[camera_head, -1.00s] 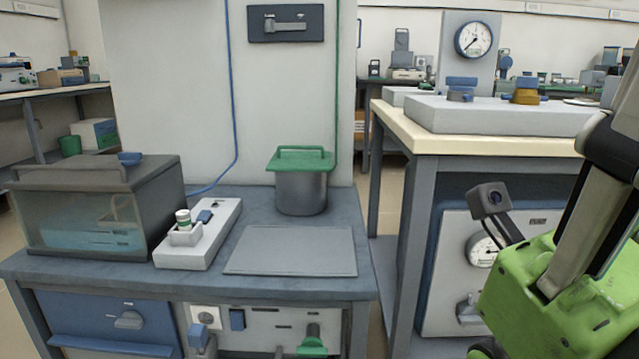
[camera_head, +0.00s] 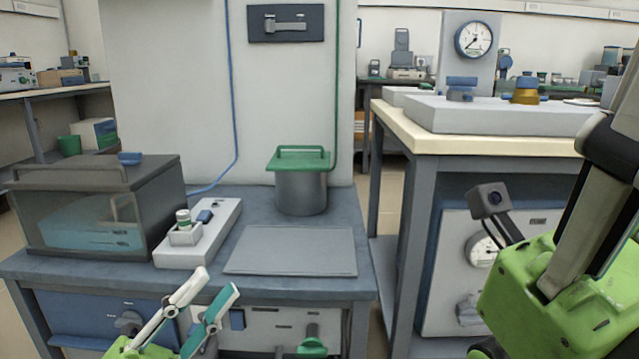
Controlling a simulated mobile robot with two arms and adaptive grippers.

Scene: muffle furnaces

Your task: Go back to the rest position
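My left gripper (camera_head: 215,285) shows at the bottom left, in front of the bench's drawers. One pale finger and one teal finger point up and right, with a gap between their tips and nothing held between them. My green wrist part below the fingers is cut off by the frame edge. A green part of my own body and a grey arm link fill the right edge. My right gripper's fingers are not visible.
The grey bench (camera_head: 215,281) holds a glass-fronted box (camera_head: 90,215), a white block (camera_head: 200,240) with small items, a flat grey plate (camera_head: 292,250) and a green-lidded pot (camera_head: 302,188). A pale-topped table (camera_head: 480,146) stands at the right with a gauge (camera_head: 473,40).

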